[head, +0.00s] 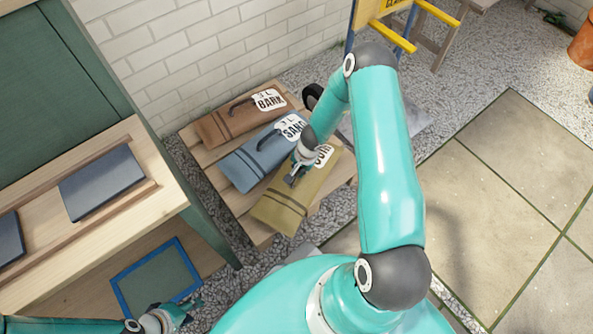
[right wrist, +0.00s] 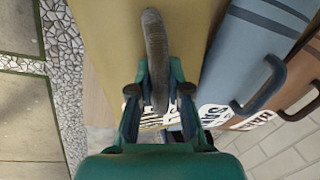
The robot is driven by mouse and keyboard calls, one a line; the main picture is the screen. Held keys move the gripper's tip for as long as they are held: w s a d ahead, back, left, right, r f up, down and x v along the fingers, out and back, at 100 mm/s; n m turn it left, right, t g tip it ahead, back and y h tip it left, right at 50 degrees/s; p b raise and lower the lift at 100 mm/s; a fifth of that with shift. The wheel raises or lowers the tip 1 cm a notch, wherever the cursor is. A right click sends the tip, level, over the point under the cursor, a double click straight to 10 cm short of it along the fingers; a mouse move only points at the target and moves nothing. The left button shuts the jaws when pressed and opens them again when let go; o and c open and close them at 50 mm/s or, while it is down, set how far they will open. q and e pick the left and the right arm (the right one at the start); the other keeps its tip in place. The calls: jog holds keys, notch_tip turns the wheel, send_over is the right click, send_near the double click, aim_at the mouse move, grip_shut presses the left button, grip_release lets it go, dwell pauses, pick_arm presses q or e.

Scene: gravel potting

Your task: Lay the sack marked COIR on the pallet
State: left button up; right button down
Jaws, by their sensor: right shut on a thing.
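The olive-yellow sack (head: 292,200) is at the near side of the wooden pallet (head: 259,232); its label, partly covered by my arm, seems to read COIR. It lies flat; I cannot tell whether it touches the slats. My right gripper (head: 293,178) is above its middle. In the right wrist view the gripper (right wrist: 158,88) is shut on the dark handle (right wrist: 155,45) of this yellow sack (right wrist: 110,35). My left gripper (head: 172,318) is low at the left, away from the sacks; its fingers are too small to read.
A blue SAND sack (head: 250,163) lies close beside the yellow one, with a brown BARK sack (head: 228,123) beyond it. A wooden bench (head: 140,215) stands left of the pallet. A white brick wall (head: 190,50) is behind. Paving (head: 490,170) is open at right.

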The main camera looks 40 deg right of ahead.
jog(key=shift+f+b, duration=0.4)
jog(key=shift+f, duration=0.1)
jog(key=c, duration=1.1)
grip_release()
jog(key=shift+o, duration=0.3)
notch_tip(320, 180, up, 12)
jog(key=s, duration=0.2)
jog(key=shift+d+f, duration=0.15)
jog(key=shift+d, duration=0.15)
